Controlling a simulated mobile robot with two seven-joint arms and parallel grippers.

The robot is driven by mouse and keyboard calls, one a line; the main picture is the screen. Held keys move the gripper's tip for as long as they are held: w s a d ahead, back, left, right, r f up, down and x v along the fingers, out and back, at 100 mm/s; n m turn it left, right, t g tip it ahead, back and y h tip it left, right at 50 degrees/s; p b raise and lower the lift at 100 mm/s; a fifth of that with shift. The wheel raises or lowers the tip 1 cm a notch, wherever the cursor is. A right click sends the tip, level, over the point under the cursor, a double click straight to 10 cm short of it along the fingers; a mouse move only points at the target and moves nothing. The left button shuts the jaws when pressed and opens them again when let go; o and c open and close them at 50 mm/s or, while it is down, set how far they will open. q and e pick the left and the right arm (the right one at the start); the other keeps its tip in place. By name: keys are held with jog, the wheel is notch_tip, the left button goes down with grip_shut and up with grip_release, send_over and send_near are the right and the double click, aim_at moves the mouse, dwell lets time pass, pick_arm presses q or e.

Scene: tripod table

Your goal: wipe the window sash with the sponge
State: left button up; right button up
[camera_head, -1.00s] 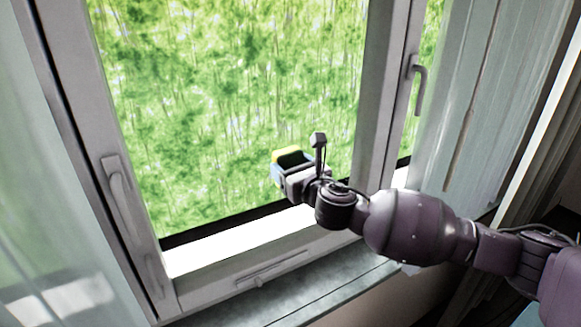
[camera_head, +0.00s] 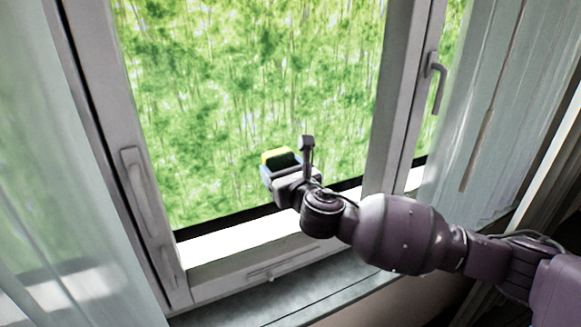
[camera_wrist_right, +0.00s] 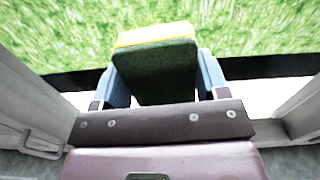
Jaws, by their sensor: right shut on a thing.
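The sponge (camera_wrist_right: 155,65), yellow on one side and dark green on the other, is held between the two blue-sided fingers of my right gripper (camera_wrist_right: 160,85). In the head view the sponge (camera_head: 278,156) shows as a yellow and dark patch at the tip of my right gripper (camera_head: 280,173), in front of the window pane. Whether it touches the glass I cannot tell. The window sash (camera_head: 285,262) has a grey frame around a large pane. Its lower rail lies below the gripper. My left gripper is not in view.
A handle (camera_head: 138,190) sticks out from the left frame and another handle (camera_head: 437,80) from the right one. The grey sill (camera_head: 310,298) runs along the bottom. Sheer curtains hang at the left (camera_head: 60,200) and right (camera_head: 490,130).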

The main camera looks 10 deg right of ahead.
aim_at(243, 171)
jog(key=shift+s+a, duration=0.4)
jog(key=shift+a, duration=0.8)
jog(key=shift+s+a, duration=0.35)
jog(key=shift+a, duration=0.9)
jog(key=shift+s+a, duration=0.4)
jog(key=shift+a, duration=0.8)
jog(key=shift+s, duration=0.4)
jog(key=shift+v, duration=2.55)
jog(key=shift+s+d, duration=0.1)
jog(key=shift+v, duration=1.4)
jog(key=shift+r, duration=0.1)
